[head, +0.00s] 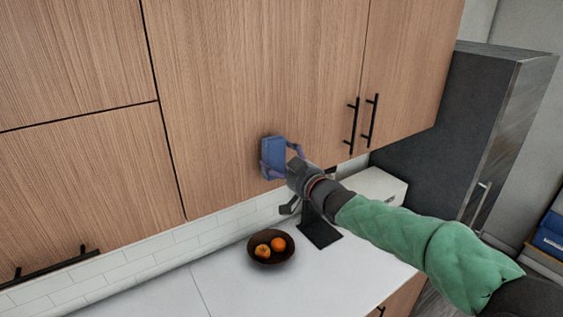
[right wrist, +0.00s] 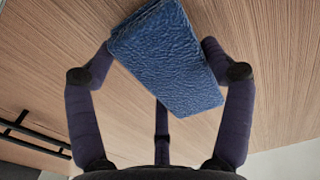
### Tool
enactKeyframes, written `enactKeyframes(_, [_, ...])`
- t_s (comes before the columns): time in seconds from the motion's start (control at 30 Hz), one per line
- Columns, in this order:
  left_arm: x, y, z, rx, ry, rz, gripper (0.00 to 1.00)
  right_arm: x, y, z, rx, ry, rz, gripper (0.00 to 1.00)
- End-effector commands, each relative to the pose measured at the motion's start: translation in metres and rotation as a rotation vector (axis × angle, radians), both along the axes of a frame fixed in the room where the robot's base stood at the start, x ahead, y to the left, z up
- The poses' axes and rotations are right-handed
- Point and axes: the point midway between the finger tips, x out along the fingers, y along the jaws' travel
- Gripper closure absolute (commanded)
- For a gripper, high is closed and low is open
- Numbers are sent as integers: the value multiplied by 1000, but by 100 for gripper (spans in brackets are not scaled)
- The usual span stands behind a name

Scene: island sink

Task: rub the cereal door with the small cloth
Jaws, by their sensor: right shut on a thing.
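The small cloth (head: 273,157) is a blue, textured block. My right gripper (head: 281,158) is shut on it and holds it up against or very close to the wooden cabinet door (head: 245,85). I cannot tell for certain whether the cloth touches the door. My left gripper is not in view.
Black handles (head: 352,125) stand out right of the cloth. Below are a white counter (head: 215,285), a dark bowl (head: 271,259) with orange fruit, and a dark stand (head: 320,232). A tall dark cabinet (head: 440,125) stands at the right.

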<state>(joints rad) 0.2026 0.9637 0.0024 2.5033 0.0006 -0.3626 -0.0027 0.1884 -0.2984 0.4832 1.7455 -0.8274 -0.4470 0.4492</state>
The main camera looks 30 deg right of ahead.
Motion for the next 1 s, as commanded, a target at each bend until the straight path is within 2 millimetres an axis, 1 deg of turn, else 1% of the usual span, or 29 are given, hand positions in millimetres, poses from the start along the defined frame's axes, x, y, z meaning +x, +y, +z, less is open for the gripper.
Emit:
enactKeyframes(0.27, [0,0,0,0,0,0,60,1,0,0,0,0,0,45])
enactKeyframes(1.0, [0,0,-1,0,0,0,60,13,2,0,0,0,0,45])
